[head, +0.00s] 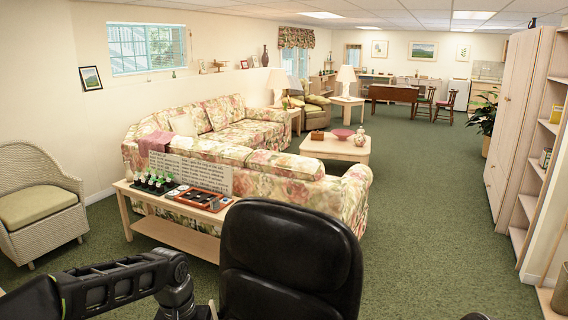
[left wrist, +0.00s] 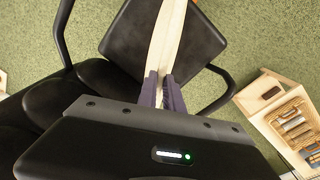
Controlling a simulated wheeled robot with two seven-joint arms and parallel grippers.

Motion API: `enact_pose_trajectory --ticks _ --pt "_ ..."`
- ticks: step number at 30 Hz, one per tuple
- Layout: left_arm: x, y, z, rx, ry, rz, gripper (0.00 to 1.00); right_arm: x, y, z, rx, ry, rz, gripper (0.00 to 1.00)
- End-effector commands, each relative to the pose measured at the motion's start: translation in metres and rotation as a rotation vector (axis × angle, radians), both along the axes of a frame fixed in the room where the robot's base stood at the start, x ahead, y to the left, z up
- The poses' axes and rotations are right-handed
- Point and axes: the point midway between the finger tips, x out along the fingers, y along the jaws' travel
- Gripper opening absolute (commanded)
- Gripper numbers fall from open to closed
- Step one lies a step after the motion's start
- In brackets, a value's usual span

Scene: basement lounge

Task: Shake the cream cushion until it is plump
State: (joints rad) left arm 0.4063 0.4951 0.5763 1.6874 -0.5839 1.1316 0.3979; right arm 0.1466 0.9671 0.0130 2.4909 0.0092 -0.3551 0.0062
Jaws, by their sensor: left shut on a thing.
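In the left wrist view my left gripper (left wrist: 162,88) is shut on the cream cushion (left wrist: 169,38). The cushion shows as a narrow pale strip, seen nearly edge-on, rising away from between the two dark fingers. It lies in front of the black chair in that view; I cannot tell whether it touches the chair. In the head view my left arm comes in at the lower left, but its gripper and the held cushion are out of sight. My right gripper is in neither view.
The black chair (head: 290,260) stands close in front, its armrests showing in the left wrist view. A console table (head: 175,232) with bottles and a tray stands behind it, against the floral sofa (head: 270,180). A wicker armchair (head: 40,205) is at left. Green carpet (head: 430,220) is clear at right.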

Motion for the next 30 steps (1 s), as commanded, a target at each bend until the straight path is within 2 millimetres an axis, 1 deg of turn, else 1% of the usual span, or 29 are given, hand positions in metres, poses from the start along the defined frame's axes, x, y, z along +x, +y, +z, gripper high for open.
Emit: enact_pose_trajectory --ticks 2,3,4,5,6,7,8,9,11,12,13,14,15,16,17,18,20,21,22,23,24,25,26,27,28,30 --pt "0.001 0.000 0.005 0.000 -0.004 0.000 0.00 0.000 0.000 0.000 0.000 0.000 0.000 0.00" --pt "0.003 -0.001 0.032 0.002 -0.016 0.001 0.00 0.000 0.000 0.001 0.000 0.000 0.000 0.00" --pt "0.003 -0.001 0.051 0.002 -0.017 0.001 0.00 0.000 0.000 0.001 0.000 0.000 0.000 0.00" --pt "0.001 0.000 0.052 0.001 -0.008 0.002 0.00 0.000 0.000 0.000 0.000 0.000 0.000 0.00" --pt "0.000 0.000 0.045 0.000 0.000 0.001 0.00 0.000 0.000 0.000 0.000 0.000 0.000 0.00" --pt "-0.002 0.001 0.029 -0.001 0.010 0.000 0.00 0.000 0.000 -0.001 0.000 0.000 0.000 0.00" --pt "-0.004 0.000 0.006 -0.003 0.017 -0.002 0.00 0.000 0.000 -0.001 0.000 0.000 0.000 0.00" --pt "-0.002 0.000 -0.006 -0.003 0.010 -0.002 0.00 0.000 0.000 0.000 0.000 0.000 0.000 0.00" --pt "0.001 0.000 0.005 0.000 -0.004 -0.001 0.00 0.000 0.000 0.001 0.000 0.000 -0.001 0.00" --pt "0.003 -0.001 0.033 0.002 -0.018 0.001 0.00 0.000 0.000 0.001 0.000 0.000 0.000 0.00" --pt "0.003 -0.001 0.051 0.002 -0.018 0.000 0.00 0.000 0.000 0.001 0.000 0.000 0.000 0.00" --pt "0.002 0.000 0.052 0.001 -0.008 0.002 0.00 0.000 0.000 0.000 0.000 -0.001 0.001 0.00" --pt "0.000 0.000 0.045 0.000 0.000 0.001 0.00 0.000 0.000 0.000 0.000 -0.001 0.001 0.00" --pt "-0.002 0.000 0.029 -0.001 0.010 0.000 0.00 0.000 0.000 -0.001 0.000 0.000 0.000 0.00" --pt "-0.004 0.000 0.005 -0.003 0.017 -0.002 0.00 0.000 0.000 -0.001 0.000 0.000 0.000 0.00" --pt "-0.002 0.000 -0.006 -0.003 0.010 -0.002 0.00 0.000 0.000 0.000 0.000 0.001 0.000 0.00" --pt "0.001 0.000 0.005 0.000 -0.004 -0.001 0.00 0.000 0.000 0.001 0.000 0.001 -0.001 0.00" --pt "0.003 -0.001 0.033 0.002 -0.018 0.001 0.00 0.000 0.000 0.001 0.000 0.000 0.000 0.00" --pt "0.003 -0.001 0.051 0.002 -0.018 0.000 0.00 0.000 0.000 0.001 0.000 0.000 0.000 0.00" --pt "0.002 0.000 0.052 0.001 -0.008 0.002 0.00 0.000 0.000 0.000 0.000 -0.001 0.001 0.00" --pt "0.000 0.000 0.045 0.000 0.000 0.001 0.00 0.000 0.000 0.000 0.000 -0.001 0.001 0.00" --pt "-0.002 0.001 0.029 -0.001 0.010 0.000 0.00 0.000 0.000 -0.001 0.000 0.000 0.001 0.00" --pt "-0.004 0.000 0.005 -0.003 0.017 -0.002 0.00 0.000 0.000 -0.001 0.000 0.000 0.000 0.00" --pt "-0.002 0.000 -0.007 -0.003 0.010 -0.002 0.00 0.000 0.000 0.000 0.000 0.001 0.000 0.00" --pt "0.000 0.000 -0.002 -0.001 0.001 -0.001 0.00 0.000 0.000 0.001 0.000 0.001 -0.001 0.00" --pt "0.001 0.000 0.001 0.000 -0.003 -0.001 0.00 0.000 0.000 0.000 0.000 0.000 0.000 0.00"
